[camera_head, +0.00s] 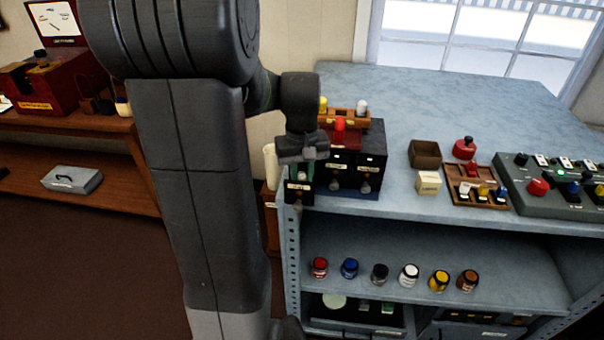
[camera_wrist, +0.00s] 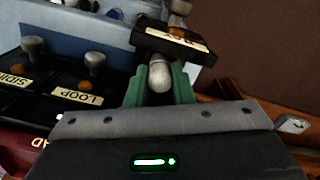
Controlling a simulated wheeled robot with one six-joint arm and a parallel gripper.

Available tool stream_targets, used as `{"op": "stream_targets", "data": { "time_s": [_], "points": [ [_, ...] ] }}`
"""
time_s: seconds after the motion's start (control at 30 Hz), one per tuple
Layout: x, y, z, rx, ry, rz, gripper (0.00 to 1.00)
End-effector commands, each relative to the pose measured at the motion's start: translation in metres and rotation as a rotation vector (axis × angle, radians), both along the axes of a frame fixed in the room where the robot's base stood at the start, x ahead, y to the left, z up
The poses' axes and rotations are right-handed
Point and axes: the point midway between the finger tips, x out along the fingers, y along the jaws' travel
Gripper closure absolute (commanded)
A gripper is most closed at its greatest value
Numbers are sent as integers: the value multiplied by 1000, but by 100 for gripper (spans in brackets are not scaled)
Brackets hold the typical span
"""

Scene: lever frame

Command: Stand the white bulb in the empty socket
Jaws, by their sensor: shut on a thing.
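A white bulb (camera_head: 361,107) stands at the right end of a wooden strip (camera_head: 345,116) on top of the black lever box (camera_head: 350,160). A yellow bulb (camera_head: 323,103) stands at its left end. My gripper (camera_head: 299,172) is at the box's left side, above a small black labelled part (camera_head: 298,190). In the wrist view its green fingers are shut on a pale round-ended thing (camera_wrist: 160,75), close to that black part (camera_wrist: 172,42). I cannot tell for sure whether this thing is a bulb. I cannot make out an empty socket.
Grey knobs stand beside the SIDING (camera_wrist: 33,45) and LOOP (camera_wrist: 95,60) labels. A red plate (camera_head: 341,136) is on the box. A brown box (camera_head: 425,153), a cream block (camera_head: 429,182) and a switch panel (camera_head: 550,185) stand right. The bench top (camera_head: 440,105) behind is clear.

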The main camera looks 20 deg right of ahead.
Motion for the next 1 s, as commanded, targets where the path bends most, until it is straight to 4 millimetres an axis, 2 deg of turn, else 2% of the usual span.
{"op": "stream_targets", "data": {
  "time_s": [0.07,0.1,0.17,0.2,0.43,0.57,0.67,1.0],
  "points": [
    [0,0,-4,0,1,0,100],
    [0,0,-2,0,1,0,71],
    [0,0,-2,0,1,0,59],
    [0,0,-2,0,1,0,57],
    [0,0,-2,0,0,0,57],
    [0,0,5,-1,-2,0,57],
    [1,0,19,-1,-3,0,57],
    [0,0,91,-2,-4,0,57]
  ]
}}
